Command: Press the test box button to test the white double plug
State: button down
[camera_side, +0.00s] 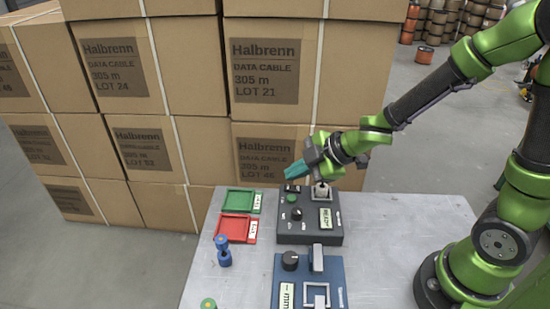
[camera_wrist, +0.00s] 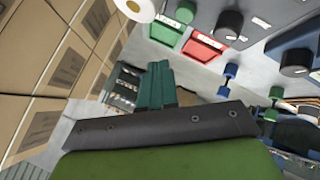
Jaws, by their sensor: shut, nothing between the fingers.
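The dark grey test box (camera_side: 310,238) stands on the table with a green round button (camera_side: 292,199), a black knob (camera_side: 296,214) and a READY display (camera_side: 326,218). The button also shows in the wrist view (camera_wrist: 185,14). A white piece, seemingly the white double plug (camera_side: 321,188), stands upright in the square socket at the box's back right; its round end shows at the top of the wrist view (camera_wrist: 135,8). My gripper (camera_side: 296,171), with teal fingers, is shut and empty above the back of the box, apart from the button. The fingers also show in the wrist view (camera_wrist: 157,85).
Left of the box lie a green tray (camera_side: 256,203) and a red tray (camera_side: 251,231), both seemingly empty. A blue double plug (camera_side: 223,252) stands in front of them. A blue device (camera_side: 286,266) is nearer the camera. Stacked cartons (camera_side: 200,150) rise close behind the table.

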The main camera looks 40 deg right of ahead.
aim_at(295, 199)
jog(key=shift+f, duration=2.25)
dwell(0.3)
jog(key=shift+f, duration=0.4)
jog(key=shift+f, duration=0.5)
dwell(0.6)
jog(key=shift+r, duration=0.1)
jog(key=shift+d+r, duration=0.1)
jog(key=shift+r, duration=0.7)
jog(key=shift+r, duration=0.15)
jog(key=shift+r, duration=2.35)
